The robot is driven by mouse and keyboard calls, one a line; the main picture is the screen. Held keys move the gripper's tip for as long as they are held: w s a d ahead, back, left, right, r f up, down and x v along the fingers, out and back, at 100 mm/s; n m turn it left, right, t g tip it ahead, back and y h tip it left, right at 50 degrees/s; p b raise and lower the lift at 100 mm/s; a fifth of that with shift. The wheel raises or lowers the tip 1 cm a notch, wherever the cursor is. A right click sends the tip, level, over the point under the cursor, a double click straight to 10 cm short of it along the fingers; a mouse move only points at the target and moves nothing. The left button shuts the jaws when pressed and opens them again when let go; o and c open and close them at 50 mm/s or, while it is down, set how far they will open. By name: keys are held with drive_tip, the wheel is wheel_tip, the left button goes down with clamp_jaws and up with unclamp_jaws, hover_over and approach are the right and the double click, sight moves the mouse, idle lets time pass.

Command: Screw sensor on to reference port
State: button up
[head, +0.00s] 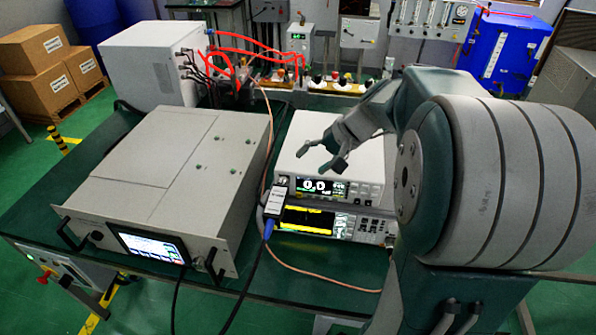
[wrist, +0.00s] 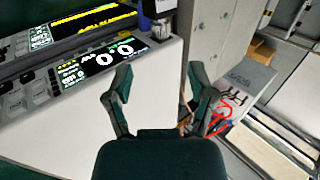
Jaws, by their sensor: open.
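In the wrist view the sensor (wrist: 157,10) shows in part at the top edge, beyond the fingertips. My gripper (head: 314,162) is open and empty above the meter's front, right of the sensor. The wrist view shows its two fingers (wrist: 158,72) apart with nothing between them.
A large grey rack unit (head: 170,165) with a screen stands left of the meter. A second instrument (head: 330,218) with a yellow trace sits below the meter. Cables run down at the front. A white box (head: 150,62) with red hoses stands behind.

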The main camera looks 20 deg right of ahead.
drive_tip(key=shift+v, duration=0.9)
drive_tip(key=g+h, duration=0.7)
drive_tip(key=h, duration=0.3)
approach(280, 180)
drive_tip(key=x, duration=1)
drive_tip(key=shift+f, duration=0.1)
drive_tip(key=shift+c, duration=0.3)
